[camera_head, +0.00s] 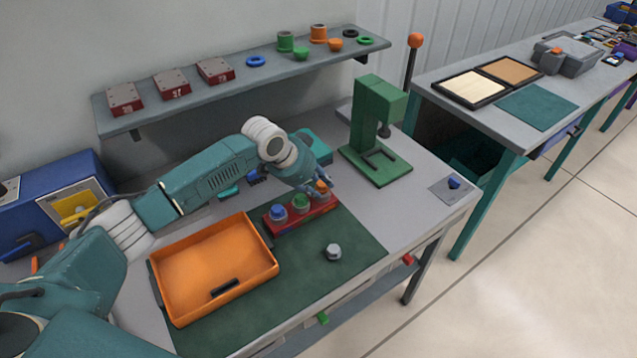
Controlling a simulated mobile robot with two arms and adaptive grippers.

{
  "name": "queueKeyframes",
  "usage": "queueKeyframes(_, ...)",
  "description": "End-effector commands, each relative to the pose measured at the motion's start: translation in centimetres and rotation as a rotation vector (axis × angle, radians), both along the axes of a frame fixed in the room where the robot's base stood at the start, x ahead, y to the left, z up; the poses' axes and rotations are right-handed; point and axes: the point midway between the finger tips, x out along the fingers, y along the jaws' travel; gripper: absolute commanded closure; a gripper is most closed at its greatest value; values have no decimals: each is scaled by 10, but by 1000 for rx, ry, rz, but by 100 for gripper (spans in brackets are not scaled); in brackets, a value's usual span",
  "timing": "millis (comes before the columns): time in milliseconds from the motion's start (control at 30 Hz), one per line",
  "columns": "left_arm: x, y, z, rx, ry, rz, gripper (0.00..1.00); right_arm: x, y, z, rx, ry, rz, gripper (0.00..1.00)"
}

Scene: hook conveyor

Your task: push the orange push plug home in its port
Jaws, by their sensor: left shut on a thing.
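A red port block (288,226) lies on the dark green mat, right of the orange tray. A blue plug (278,212) and a green plug (300,202) stand in a row on it. The orange push plug (322,187) is at the right end of the row, at or just above its port. My left gripper (324,189) reaches down from the upper left and is shut on the orange plug. The fingers partly cover the plug, and I cannot tell how deep it sits. My right gripper is not in view.
An orange tray (208,263) with a black bar (225,287) lies left of the block. A grey hex nut (333,252) lies on the mat (285,303). A green press (376,135) stands behind right; a shelf (205,93) runs above. The mat's front right is clear.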

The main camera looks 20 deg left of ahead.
Motion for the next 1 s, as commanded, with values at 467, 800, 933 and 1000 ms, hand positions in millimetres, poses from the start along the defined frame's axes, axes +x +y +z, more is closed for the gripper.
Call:
queueKeyframes(467, 0, 0, -3, 0, 0, 0, 50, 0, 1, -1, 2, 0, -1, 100)
queueKeyframes(800, -8, 6, 12, 0, -2, 0, 50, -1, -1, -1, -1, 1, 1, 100)
queueKeyframes(933, -20, 13, 35, 1, -2, 0, 50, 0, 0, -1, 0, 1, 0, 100)
queueKeyframes(1000, -27, 17, 48, 2, -3, -1, 50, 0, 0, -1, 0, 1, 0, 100)
